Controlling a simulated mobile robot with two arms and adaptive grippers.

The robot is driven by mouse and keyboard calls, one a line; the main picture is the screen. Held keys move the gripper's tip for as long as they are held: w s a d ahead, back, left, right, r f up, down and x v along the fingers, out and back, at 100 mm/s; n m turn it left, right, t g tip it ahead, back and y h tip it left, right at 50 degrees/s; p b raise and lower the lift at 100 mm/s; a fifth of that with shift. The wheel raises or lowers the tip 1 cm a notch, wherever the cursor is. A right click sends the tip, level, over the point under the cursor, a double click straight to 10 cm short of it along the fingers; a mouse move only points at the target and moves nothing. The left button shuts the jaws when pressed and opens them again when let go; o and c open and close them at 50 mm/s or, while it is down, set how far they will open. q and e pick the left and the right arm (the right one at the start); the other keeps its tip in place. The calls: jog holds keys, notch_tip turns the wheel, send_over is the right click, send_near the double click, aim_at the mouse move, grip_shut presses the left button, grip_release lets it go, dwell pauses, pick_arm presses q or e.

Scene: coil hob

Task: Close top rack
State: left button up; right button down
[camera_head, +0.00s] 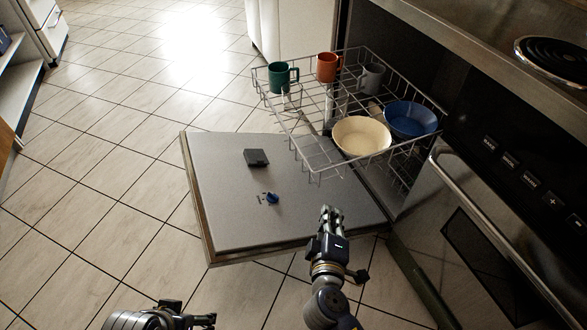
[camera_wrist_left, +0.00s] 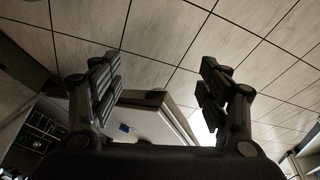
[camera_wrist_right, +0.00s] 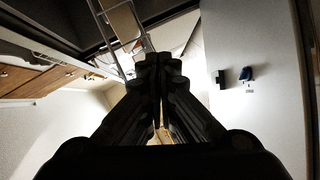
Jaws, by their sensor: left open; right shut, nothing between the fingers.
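The top rack (camera_head: 300,125) is a wire basket pulled out of the dishwasher above its lowered door (camera_head: 225,200). It holds a green mug (camera_head: 281,77), an orange mug (camera_head: 327,67), a grey mug (camera_head: 371,77), a cream bowl (camera_head: 361,137) and a blue bowl (camera_head: 411,119). My right gripper (camera_head: 328,212) is shut and empty, over the door and nearer the camera than the rack, apart from it. Its shut fingers show in the right wrist view (camera_wrist_right: 160,62), with rack wires beyond. My left gripper (camera_wrist_left: 160,85) is open and empty, over the floor; only part shows at the bottom of the head view.
The open door has a dark dispenser lid (camera_head: 256,158) and a blue cap (camera_head: 272,198) on its inner face. An oven with a long handle (camera_head: 490,240) stands at the right, below a coil hob (camera_head: 555,60). The tiled floor at the left is clear.

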jog(key=w+a+r+n+t+y, duration=0.1)
jog(key=a+r+n+t+y, duration=0.1)
jog(key=a+n, duration=0.3)
jog(key=w+a+r+n+t+y, duration=0.1)
jog(key=a+r+n+y, duration=0.15)
jog(key=a, duration=0.35)
pick_arm(q)
jog(key=shift+p+v, duration=0.3)
jog(key=shift+v, duration=0.6)
pick_arm(e)
jog(key=w+d, duration=0.3)
jog(key=w, duration=0.7)
jog(key=shift+w+f, duration=0.3)
jog(key=shift+m, duration=0.25)
